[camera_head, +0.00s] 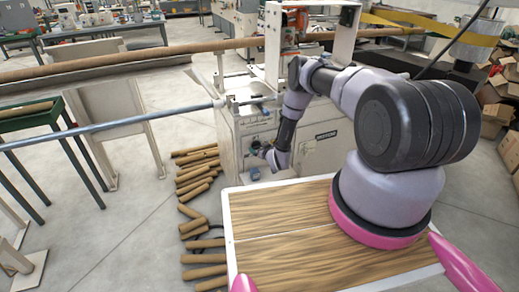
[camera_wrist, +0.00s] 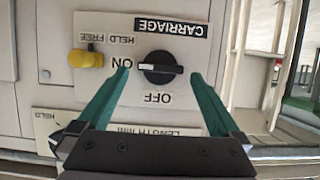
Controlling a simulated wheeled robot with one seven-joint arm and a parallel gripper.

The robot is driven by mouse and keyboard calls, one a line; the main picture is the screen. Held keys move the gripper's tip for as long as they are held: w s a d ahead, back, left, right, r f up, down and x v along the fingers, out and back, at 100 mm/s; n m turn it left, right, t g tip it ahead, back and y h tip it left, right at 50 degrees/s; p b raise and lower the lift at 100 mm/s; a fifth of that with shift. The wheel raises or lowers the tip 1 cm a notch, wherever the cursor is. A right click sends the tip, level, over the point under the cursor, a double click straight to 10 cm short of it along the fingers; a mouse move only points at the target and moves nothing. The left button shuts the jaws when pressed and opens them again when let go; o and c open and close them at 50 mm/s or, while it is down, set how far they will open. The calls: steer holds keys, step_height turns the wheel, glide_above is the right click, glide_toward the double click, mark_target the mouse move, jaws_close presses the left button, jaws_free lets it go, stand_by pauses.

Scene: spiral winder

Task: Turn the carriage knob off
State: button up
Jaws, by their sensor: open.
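The black carriage knob (camera_wrist: 165,68) is on a pale panel in the wrist view, under an upside-down CARRIAGE label (camera_wrist: 168,25). Its white mark points left, at the ON label (camera_wrist: 121,65). The OFF label (camera_wrist: 158,98) is below the knob in the picture. My gripper (camera_wrist: 160,73) is open, with a green finger on either side of the knob and gaps between. I cannot tell how far the tips are from the panel. In the head view my gripper (camera_head: 267,152) is at the front of the white machine cabinet (camera_head: 318,152), and the knob is not clear.
A yellow knob (camera_wrist: 86,58) with HELD and FREE labels is left of the carriage knob. A LENGTH label (camera_wrist: 160,131) is partly hidden by my gripper. Cardboard tubes (camera_head: 195,172) lie on the floor left of the cabinet. A long bar (camera_head: 115,124) runs across the left.

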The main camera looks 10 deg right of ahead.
steer(key=shift+w+f, duration=0.1)
steer(key=shift+w, duration=0.15)
steer(key=c, duration=1.3)
steer(key=shift+a, duration=0.1)
